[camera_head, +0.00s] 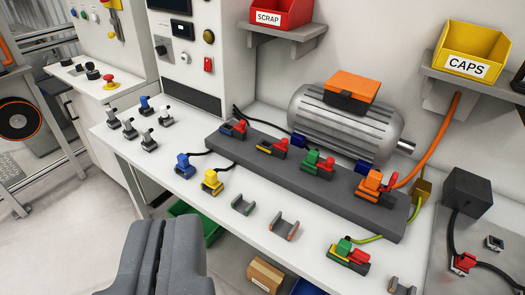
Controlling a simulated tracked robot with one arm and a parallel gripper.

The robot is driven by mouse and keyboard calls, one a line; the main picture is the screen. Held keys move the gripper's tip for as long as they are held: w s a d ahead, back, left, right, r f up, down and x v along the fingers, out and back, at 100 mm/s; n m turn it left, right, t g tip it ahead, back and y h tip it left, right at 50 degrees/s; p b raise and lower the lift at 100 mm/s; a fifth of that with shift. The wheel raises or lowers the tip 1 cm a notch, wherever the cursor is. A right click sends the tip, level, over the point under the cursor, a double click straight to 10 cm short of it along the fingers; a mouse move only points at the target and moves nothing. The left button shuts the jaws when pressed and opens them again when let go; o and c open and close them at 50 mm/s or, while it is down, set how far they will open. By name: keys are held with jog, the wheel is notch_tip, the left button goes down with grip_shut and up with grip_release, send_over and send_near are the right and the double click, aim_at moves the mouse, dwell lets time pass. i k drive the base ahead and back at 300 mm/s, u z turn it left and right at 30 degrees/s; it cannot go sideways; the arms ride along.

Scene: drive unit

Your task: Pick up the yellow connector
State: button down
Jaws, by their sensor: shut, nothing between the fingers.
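The yellow connector (212,182) lies on the white bench top (270,236), left of the bench's middle. A black cable runs from it to the long dark grey block behind it. My gripper (163,224) is at the bottom left of the picture, its grey fingers together and empty. In the picture it is below and left of the yellow connector, clearly apart from it.
A blue connector (184,166) lies close left of the yellow one. Grey clips (243,205) lie to its right. The dark grey block (300,172) carries several coloured connectors. A grey motor (335,124) stands behind. Black-and-grey parts (130,129) stand at the bench's left end.

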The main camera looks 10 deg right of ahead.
aim_at(211, 180)
jog(key=u, duration=0.45)
jog(key=k, duration=0.5)
jog(key=u, duration=0.85)
jog(key=k, duration=0.85)
jog(key=u, duration=0.55)
jog(key=i, duration=0.75)
jog(key=z, duration=0.4)
jog(key=i, duration=1.3)
jog(key=z, duration=0.75)
jog(key=i, duration=1.3)
jog(key=z, duration=1.4)
jog(key=i, duration=0.95)
jog(key=z, duration=0.7)
